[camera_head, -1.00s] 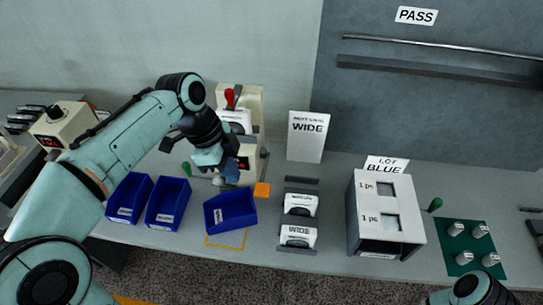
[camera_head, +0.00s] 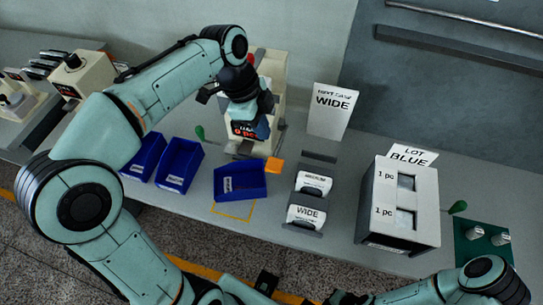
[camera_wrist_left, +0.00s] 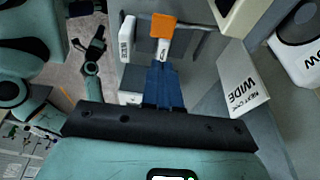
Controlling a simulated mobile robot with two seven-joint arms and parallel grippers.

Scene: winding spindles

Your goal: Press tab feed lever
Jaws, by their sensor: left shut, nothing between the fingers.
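The beige machine (camera_head: 272,70) stands at the back with a display reading 0 pc (camera_head: 244,131) and a red knob (camera_head: 259,55) partly behind my arm. An orange paddle (camera_head: 274,165) sticks out at its front right; it shows in the left wrist view (camera_wrist_left: 162,25) just beyond my fingertips. I cannot tell for sure that this paddle is the tab feed lever. My left gripper (camera_head: 262,130) is shut and empty, in front of the machine and apart from the paddle in the head view.
Blue bins (camera_head: 240,181) stand in front of the machine. Green-knobbed levers are at the bins (camera_head: 200,132) and beside the LOT BLUE dispenser (camera_head: 404,172). A WIDE sign (camera_head: 331,112) and a holder of labelled packs (camera_head: 307,216) stand right of the paddle.

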